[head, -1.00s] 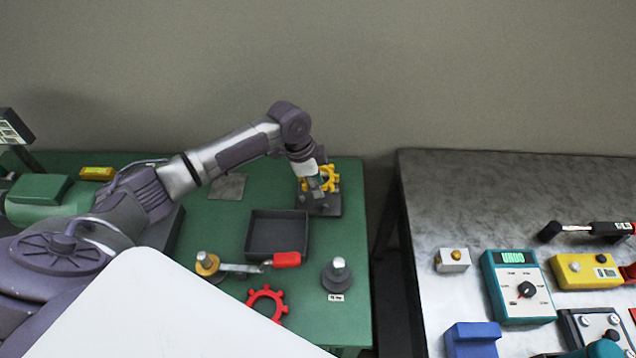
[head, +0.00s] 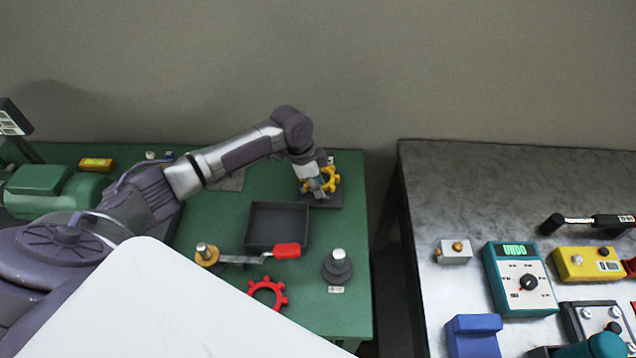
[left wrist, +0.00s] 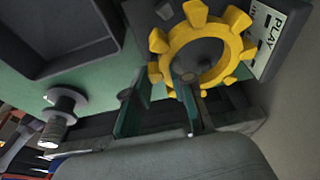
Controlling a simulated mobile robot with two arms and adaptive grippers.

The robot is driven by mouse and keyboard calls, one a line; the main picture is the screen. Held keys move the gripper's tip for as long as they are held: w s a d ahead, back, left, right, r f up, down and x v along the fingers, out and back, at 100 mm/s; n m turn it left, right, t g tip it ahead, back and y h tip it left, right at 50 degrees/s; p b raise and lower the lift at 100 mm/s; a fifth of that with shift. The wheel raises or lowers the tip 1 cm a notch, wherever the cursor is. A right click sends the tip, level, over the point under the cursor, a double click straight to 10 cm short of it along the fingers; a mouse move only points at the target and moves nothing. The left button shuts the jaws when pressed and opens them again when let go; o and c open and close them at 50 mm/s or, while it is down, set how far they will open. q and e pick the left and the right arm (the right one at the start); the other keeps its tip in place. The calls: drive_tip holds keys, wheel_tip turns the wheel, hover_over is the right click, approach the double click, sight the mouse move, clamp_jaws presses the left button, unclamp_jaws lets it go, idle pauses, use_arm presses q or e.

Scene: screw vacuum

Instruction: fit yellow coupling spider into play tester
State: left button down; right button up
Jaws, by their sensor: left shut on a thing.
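The yellow coupling spider (head: 331,178) is a toothed ring at the far right corner of the green bench. It also shows in the left wrist view (left wrist: 222,72), in front of the dark play tester (left wrist: 148,18) with its white PLAY label (left wrist: 272,38). The tester's dark base (head: 326,201) shows under the spider in the head view. My left gripper (head: 312,182) is shut on the spider near its edge. A dark round part shows through the ring's opening. I cannot tell whether the spider is seated or held just off the tester.
A dark empty tray (head: 277,205) stands left of and nearer than the tester. Nearer lie a red-handled tool (head: 286,250), a red toothed ring (head: 268,292) and a grey stepped part (head: 337,268). A gap separates the bench from the metal table (head: 440,190).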

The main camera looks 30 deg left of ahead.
use_arm(q)
drive_tip(key=shift+f+p, duration=0.45)
idle(1.6)
drive_tip(key=shift+f+b, duration=0.45)
drive_tip(key=shift+f, duration=0.3)
drive_tip(key=c, duration=0.9)
unclamp_jaws()
drive_tip(key=v, duration=1.2)
drive_tip(key=shift+a, duration=0.1)
